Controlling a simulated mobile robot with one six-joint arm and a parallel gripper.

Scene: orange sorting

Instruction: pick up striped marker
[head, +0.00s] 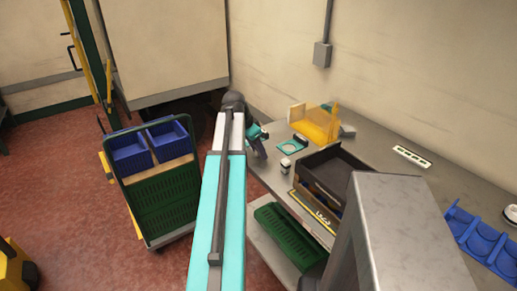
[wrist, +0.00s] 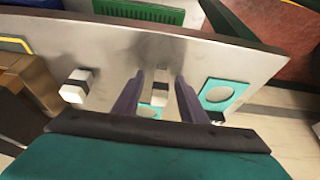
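A small white block with a dark band (wrist: 160,88), which looks like a striped marker, shows between my fingertips in the wrist view. A second white and black block (wrist: 75,88) stands to its left on the metal table. In the head view one such piece (head: 285,166) stands near the table's front edge; I cannot tell which of the two it is. My gripper (wrist: 160,82) is open, its two dark fingers on either side of the first block, with gaps visible. I cannot tell whether the fingertips are at its height or above it.
A teal pad with a pale circle (wrist: 224,94) lies right of my fingers. A dark tray (head: 335,175), a yellow holder (head: 318,124) and blue bins (head: 480,238) stand on the table. A cart with blue crates (head: 130,152) stands left; a green crate (head: 285,235) sits below.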

